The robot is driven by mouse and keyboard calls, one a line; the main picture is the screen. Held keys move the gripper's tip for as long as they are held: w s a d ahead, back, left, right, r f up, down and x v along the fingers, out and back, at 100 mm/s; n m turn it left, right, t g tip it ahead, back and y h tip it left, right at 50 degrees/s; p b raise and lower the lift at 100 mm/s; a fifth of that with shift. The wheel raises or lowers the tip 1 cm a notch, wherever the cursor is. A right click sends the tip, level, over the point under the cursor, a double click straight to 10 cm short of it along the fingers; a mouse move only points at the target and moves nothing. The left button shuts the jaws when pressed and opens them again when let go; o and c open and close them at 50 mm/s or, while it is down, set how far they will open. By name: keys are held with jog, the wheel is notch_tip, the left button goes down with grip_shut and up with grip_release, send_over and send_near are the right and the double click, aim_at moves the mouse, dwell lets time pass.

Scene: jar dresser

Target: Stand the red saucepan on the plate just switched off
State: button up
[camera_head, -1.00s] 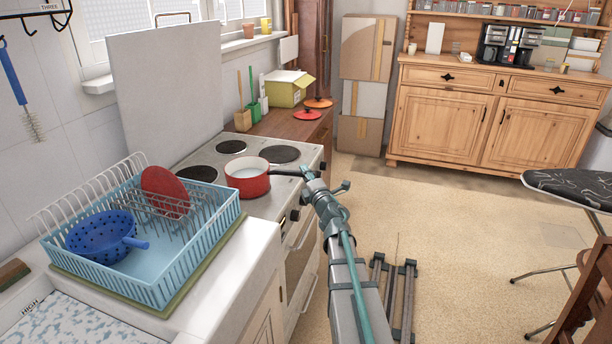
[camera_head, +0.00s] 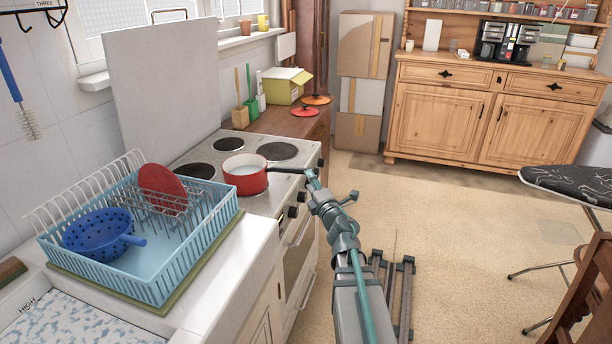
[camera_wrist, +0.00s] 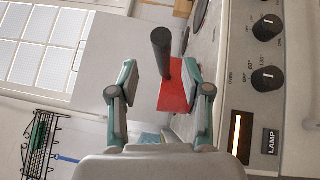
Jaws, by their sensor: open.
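The red saucepan (camera_head: 258,184) stands upright on the right front part of the white stove top (camera_head: 215,157), its dark handle (camera_head: 286,171) pointing right. Three dark hot plates show: left (camera_head: 195,171), back (camera_head: 227,144) and right (camera_head: 278,151). Whatever lies under the pan is hidden. My gripper (camera_head: 312,180) is at the handle's end, beyond the stove's front edge. In the wrist view my gripper (camera_wrist: 160,74) is open, with the dark handle (camera_wrist: 162,52) showing between the fingers, apparently untouched, and the red pan (camera_wrist: 174,96) behind. Which plate was switched off cannot be told.
Knobs (camera_wrist: 268,78) line the stove front, near an orange-lit lamp (camera_wrist: 236,135). A blue dish rack (camera_head: 130,279) with a blue colander (camera_head: 97,235) and red plate stands left. Orange lids (camera_head: 304,111) lie on the wooden counter behind.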

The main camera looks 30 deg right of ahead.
jog(key=s+p, duration=0.1)
jog(key=p, duration=0.1)
jog(key=s+p, duration=0.4)
jog(key=shift+s+a+f, duration=0.1)
jog(key=shift+a+f, duration=0.1)
jog(key=shift+f, duration=0.1)
jog(key=s+a+f+m+g+h, duration=0.15)
jog(key=s+f+m+g, duration=0.25)
jog(key=f, duration=0.8)
jog(key=s+a+f+m+g, duration=0.3)
jog(key=f+m+g, duration=0.1)
jog(key=f, duration=0.7)
jog(key=s+a+f+m+g+h, duration=0.15)
jog(key=s+f+m+g, duration=0.25)
jog(key=f, duration=0.8)
jog(key=s+a+f+m+g+y, duration=0.1)
jog(key=s+a+f+m+g, duration=0.1)
jog(key=s+a+f+g, duration=0.45)
jog(key=s+a+f+m+g+y, duration=0.1)
jog(key=s+a+f+m+y, duration=0.15)
jog(key=s+f, duration=0.55)
jog(key=s+a+m+g, duration=0.1)
jog(key=s+a+g, duration=0.2)
jog(key=s, duration=0.7)
jog(key=s+a+m+g+y, duration=0.1)
jog(key=s+a+g, duration=0.2)
jog(key=s, duration=0.7)
jog(key=shift+s+a, duration=0.3)
jog(key=shift+a, duration=0.8)
